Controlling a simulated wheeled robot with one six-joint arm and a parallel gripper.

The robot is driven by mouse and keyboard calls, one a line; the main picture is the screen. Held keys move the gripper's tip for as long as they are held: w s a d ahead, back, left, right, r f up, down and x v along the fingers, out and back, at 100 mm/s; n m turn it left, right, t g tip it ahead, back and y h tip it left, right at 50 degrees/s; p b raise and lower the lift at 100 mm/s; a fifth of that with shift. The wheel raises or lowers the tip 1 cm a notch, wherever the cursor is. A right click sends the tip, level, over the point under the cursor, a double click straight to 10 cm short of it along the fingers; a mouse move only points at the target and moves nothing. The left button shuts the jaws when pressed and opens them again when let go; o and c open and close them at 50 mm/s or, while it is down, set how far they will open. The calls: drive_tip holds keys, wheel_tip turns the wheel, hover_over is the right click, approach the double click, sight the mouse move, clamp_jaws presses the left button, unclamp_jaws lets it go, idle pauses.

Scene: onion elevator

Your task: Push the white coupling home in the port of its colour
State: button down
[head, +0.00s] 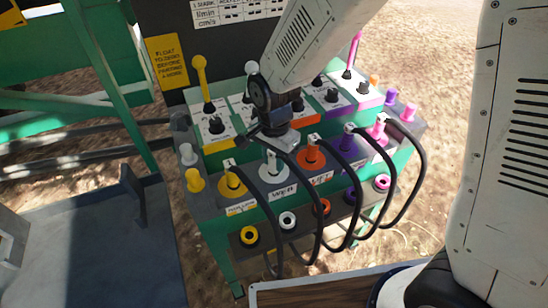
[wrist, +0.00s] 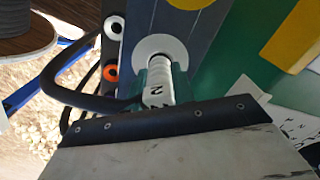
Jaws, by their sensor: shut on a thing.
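The white coupling (wrist: 156,88) is a ribbed white cylinder with a dark mark and a black hose (wrist: 60,75). My gripper (wrist: 160,78) is shut on it, with a green jaw on each side. The coupling's front end is at the white port (wrist: 150,47), a round white flange on the dark panel. The flange hides how deep the coupling sits. In the head view my gripper (head: 277,147) is above the white port (head: 273,171), between the yellow and orange ports, and it covers most of the coupling.
Yellow (head: 232,183), orange (head: 312,158), purple (head: 349,140) and pink (head: 379,128) ports each hold a coupling with a black hose looping down in front. A lower row has coloured rings, including a white one (head: 288,220). Levers, including a yellow one (head: 202,80), stand behind.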

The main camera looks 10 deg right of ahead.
drive_tip(key=shift+s, duration=0.1)
idle(0.3)
drive_tip(key=c, duration=0.7)
unclamp_jaws()
drive_tip(key=shift+r, duration=3.5)
drive_tip(key=s+d+r+n, duration=0.4)
drive_tip(key=s+d+r, duration=0.3)
drive_tip(key=d+r, duration=0.5)
drive_tip(key=s+d+r+n, duration=0.1)
drive_tip(key=s+d, duration=0.2)
drive_tip(key=s, duration=0.1)
drive_tip(key=s+d+r+n, duration=0.1)
drive_tip(key=s+d+n, duration=0.1)
drive_tip(key=s+d, duration=0.1)
drive_tip(key=s+d+n+t, duration=0.1)
drive_tip(key=s+d, duration=0.1)
drive_tip(key=s, duration=0.3)
drive_tip(key=shift+s+d+r+n, duration=0.2)
drive_tip(key=shift+d+r+n, duration=0.2)
